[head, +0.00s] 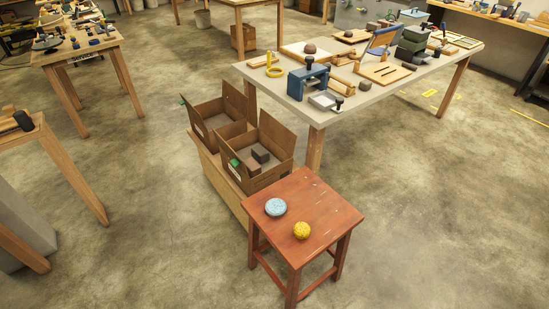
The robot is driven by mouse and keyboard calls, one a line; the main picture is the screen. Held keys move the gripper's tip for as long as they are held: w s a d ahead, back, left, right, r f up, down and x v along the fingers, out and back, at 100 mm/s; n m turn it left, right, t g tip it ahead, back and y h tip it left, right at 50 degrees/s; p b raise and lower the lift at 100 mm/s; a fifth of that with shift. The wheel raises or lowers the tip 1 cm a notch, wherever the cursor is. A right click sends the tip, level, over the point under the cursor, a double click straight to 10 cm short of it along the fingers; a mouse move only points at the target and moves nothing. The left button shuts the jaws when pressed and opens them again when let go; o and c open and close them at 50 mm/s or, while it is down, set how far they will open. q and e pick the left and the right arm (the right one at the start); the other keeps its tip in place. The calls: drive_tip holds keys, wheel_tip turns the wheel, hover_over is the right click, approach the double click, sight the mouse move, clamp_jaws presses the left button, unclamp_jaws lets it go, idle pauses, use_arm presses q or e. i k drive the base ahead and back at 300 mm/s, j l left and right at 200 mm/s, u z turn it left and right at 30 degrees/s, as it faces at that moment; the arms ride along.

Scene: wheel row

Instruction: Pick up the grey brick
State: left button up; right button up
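A dark grey brick (261,155) lies inside the nearer open cardboard box (274,179). A brown brick (252,166) lies in the same box, just in front of it and to the left. The box walls rise around both bricks, and their lower parts are hard to make out. Neither of my grippers shows in the head view.
The box stands on a low wooden bench (213,176) beside a second open box (203,118). A red stool (318,207) in front holds a light blue round thing (276,207) and a yellow one (302,230). A cluttered workbench (421,80) stands behind right. Floor at right is clear.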

sight(259, 153)
drive_tip(key=i+j+z, duration=0.1)
drive_tip(key=z, duration=0.3)
drive_tip(key=i+j+z, duration=0.1)
drive_tip(key=j+z, duration=0.15)
drive_tip(key=z, duration=0.15)
drive_tip(key=j+z, duration=0.2)
drive_tip(key=z, duration=0.25)
drive_tip(key=i+j+z, duration=0.1)
drive_tip(key=j+z, duration=0.15)
drive_tip(key=z, duration=0.15)
